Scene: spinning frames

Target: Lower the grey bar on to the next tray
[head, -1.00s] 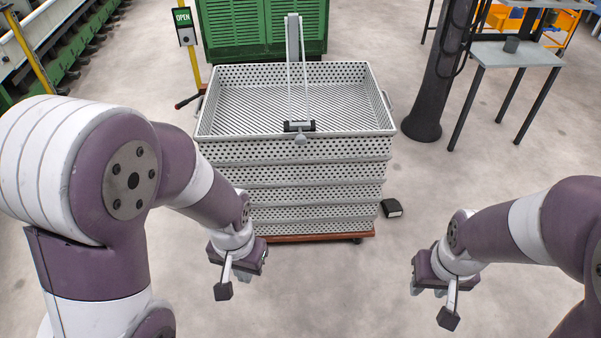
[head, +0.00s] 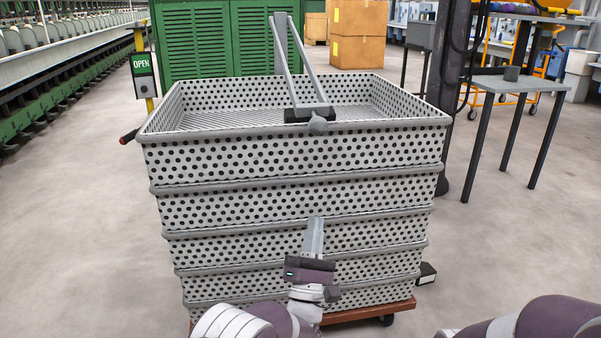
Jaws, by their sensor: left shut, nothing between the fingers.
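A stack of pale grey perforated trays (head: 290,157) stands in front of me. The grey bar (head: 283,60) is raised above the top tray and leans back to the left. Its near end meets a black block with a round grey knob (head: 318,124) at the top tray's front rim. My left gripper (head: 314,222) is shut and empty in front of the stack, below the knob, with its fingers pointing up in the picture. I cannot tell if it touches the trays. My right arm shows at the lower right; its gripper is out of view.
The stack sits on a red-brown wheeled base (head: 372,313). A grey table (head: 520,84) and a dark pillar stand at the right. Left floor is clear.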

